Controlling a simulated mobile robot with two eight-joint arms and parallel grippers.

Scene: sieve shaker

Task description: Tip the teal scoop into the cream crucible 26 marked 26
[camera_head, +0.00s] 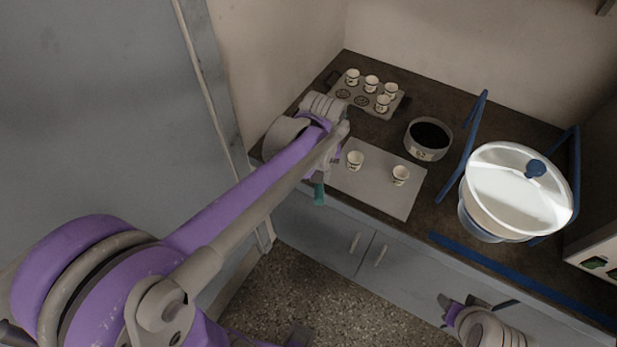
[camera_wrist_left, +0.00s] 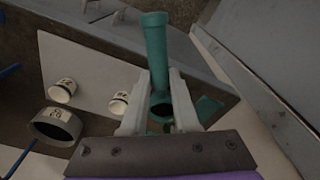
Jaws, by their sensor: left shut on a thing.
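The teal scoop (camera_head: 319,193) hangs from my left gripper (camera_head: 326,168) at the left front edge of the counter. In the left wrist view my left gripper (camera_wrist_left: 160,100) is shut on the teal scoop (camera_wrist_left: 154,45), with its tube-like part standing between and beyond the fingers. Two cream crucibles, one on the left (camera_head: 355,160) and one on the right (camera_head: 400,175), stand upright and apart on a pale mat (camera_head: 385,198). Their marks are too small to read, so I cannot tell which is 26. My right gripper (camera_head: 462,308) is low at the right, in front of the cabinets; its fingers are unclear.
A grey tray (camera_head: 370,101) with several cream crucibles stands at the back left. A dark-filled round pan (camera_head: 428,139) stands behind the mat. A large white bowl (camera_head: 510,190) with blue bars (camera_head: 465,150) around it takes up the right. A wall (camera_head: 100,100) flanks the left.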

